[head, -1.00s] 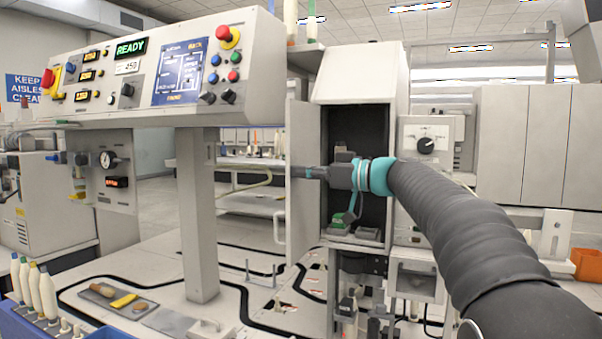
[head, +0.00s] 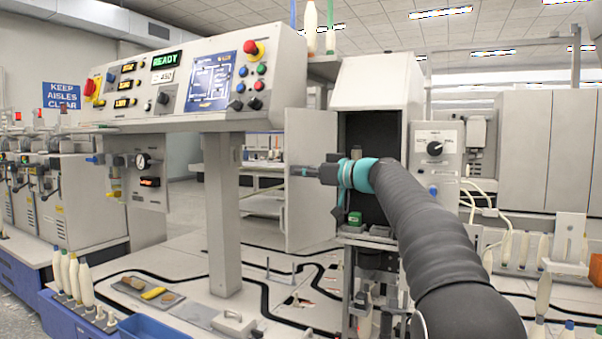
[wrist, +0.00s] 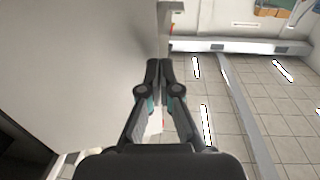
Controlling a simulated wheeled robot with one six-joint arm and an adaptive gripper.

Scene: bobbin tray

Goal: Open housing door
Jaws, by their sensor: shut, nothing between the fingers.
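The housing (head: 375,82) is a pale cabinet right of centre in the head view, with a dark interior (head: 372,135). Its door (head: 309,205) stands swung out to the left, wide open. My gripper (head: 292,171) is at the door's inner face, pointing left, with its fingers together and empty. In the wrist view the closed fingertips (wrist: 159,66) are beside the large pale door panel (wrist: 75,70), close to its edge. I cannot tell whether they touch it. A green-topped part (head: 355,218) sits at the bottom of the housing opening. My arm hides part of the opening.
A control panel (head: 205,85) on a post (head: 223,225) stands left of the door. A tray (head: 148,291) with small parts lies on the deck at front left, near white bobbins (head: 76,277). A dial box (head: 436,150) is right of the housing.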

